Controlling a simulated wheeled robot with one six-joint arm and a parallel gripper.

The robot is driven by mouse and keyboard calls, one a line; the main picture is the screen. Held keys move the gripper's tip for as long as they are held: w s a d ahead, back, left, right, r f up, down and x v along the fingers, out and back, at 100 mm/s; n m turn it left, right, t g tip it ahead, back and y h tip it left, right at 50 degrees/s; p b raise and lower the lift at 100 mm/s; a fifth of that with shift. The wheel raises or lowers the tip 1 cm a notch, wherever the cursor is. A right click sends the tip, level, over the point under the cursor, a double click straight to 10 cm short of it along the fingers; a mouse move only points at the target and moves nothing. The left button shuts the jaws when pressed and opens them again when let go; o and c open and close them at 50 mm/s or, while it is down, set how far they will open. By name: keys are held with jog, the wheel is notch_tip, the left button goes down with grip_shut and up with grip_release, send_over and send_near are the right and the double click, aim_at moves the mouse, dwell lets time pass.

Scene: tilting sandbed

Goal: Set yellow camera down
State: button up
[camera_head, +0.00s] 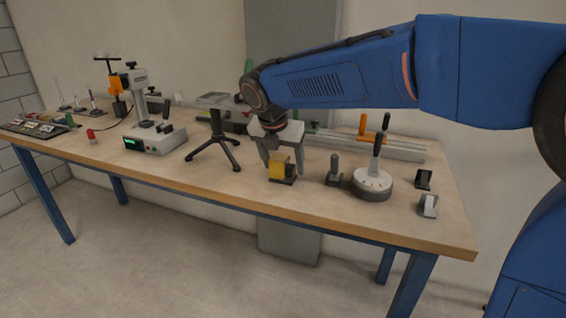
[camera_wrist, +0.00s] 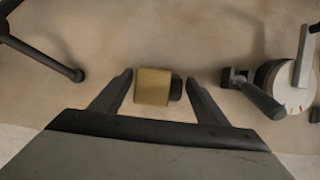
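A grey post (camera_head: 334,168) and a round dial device with a lever (camera_head: 372,184) stand close on the right. Two small brackets (camera_head: 426,205) lie farther right. A black tripod (camera_head: 214,150) stands on the left. The wooden tabletop (camera_head: 245,190) is bare between tripod and camera.

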jog(key=shift+r, duration=0.1)
jog(key=v, duration=1.2)
dwell(0.4)
